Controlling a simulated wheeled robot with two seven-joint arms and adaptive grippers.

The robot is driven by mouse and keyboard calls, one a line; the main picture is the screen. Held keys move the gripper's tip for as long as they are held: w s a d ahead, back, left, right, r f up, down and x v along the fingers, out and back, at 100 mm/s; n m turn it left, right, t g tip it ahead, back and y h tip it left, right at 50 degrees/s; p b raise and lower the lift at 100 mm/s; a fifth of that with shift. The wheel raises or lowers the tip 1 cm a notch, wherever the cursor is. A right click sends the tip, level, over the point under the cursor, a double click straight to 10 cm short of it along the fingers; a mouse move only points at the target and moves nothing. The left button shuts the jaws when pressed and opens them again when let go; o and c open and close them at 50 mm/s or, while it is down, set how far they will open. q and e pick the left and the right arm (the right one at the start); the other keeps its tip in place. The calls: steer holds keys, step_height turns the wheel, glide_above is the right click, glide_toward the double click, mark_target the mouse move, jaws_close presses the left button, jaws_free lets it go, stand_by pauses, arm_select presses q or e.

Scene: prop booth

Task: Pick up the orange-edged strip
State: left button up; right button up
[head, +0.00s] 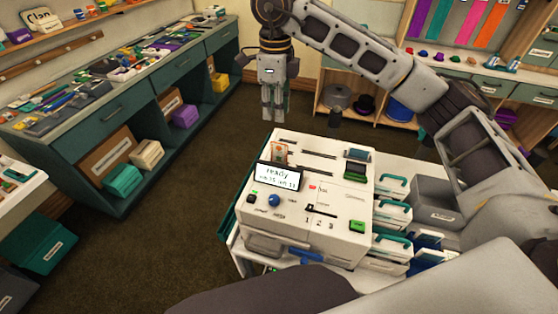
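A small orange-edged piece (279,152) stands at the back left of the white machine's top, behind its display; it may be the orange-edged strip, but it is too small to be sure. My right gripper (273,116) hangs fingers-down above the floor, beyond the machine's back edge and apart from the piece. Nothing shows between its fingers, and their gap is too unclear to tell open from shut. My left gripper is not in view.
The white machine (328,226) has a "ready" display (278,178), knobs and sliders. Teal-handled trays (392,212) and a grey bin (436,204) stand to its right. A cluttered bench (110,88) lines the left wall. Coloured strips (492,24) hang at back right.

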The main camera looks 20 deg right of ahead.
steer(key=f, duration=0.1)
steer(key=p, duration=0.2)
glide_above(279, 148)
steer(key=shift+w+a+f, duration=0.1)
steer(key=shift+w+f, duration=0.05)
steer(key=shift+f, duration=1.75)
steer(key=shift+w+a+f, duration=0.1)
steer(key=shift+w+f, duration=0.05)
steer(key=shift+f, duration=1.75)
steer(key=shift+b, duration=0.3)
steer(key=shift+f, duration=0.15)
steer(key=shift+s+d+f+p, duration=0.15)
steer(key=shift+f+p, duration=0.25)
steer(key=shift+f, duration=0.2)
steer(key=shift+s+d+f+p, duration=0.1)
steer(key=shift+f+p, duration=0.3)
steer(key=shift+f, duration=1.45)
jaws_close()
